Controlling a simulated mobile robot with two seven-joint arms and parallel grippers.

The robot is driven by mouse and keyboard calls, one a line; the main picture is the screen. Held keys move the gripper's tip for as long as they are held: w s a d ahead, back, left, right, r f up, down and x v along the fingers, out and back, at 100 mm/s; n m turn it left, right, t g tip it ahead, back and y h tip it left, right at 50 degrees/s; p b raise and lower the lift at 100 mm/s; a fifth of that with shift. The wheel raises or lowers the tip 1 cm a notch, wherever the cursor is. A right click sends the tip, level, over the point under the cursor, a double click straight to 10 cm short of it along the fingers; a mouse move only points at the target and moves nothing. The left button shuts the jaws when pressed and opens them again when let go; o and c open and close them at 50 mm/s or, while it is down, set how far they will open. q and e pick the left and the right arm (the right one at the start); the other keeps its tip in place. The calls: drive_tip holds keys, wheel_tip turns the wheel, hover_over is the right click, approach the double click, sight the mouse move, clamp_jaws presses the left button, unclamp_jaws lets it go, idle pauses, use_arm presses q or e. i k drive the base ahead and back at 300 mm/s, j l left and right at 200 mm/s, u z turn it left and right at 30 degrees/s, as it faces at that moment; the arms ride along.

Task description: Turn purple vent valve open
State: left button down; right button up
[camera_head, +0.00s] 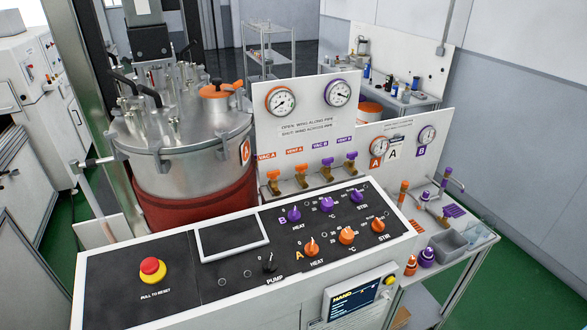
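The purple vent valve (351,156) is the rightmost of a row of small winged valves on a white upright panel (313,112) behind the console. It has a purple wing on a brass body, under a label that seems to read VENT B. Its wing looks set across the body, but it is too small to be sure. Left of it are a purple VAC B valve (327,162), an orange VENT A valve (300,169) and an orange VAC A valve (273,176). Text on the panel says open is wing along pipe, shut is wing across. Neither gripper is in view.
A black-topped console (180,276) with an emergency stop (152,270) and purple and orange knobs stands in front of the valves. A steel vessel (190,165) stands left of the panel. A side table (470,250) with small parts is at right. Space above the console is clear.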

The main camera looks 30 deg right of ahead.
sight(351, 156)
drive_tip(key=z, duration=1.3)
drive_tip(key=l+u, duration=0.1)
drive_tip(key=u, duration=0.3)
drive_tip(key=l+u, duration=0.15)
drive_tip(key=u, duration=0.3)
drive_tip(key=i+l+u, duration=0.1)
drive_tip(key=u, duration=0.3)
drive_tip(key=l+u, duration=0.25)
drive_tip(key=k+l+u, duration=0.25)
drive_tip(key=l, duration=0.2)
drive_tip(key=l+u, duration=0.25)
drive_tip(key=l, duration=0.1)
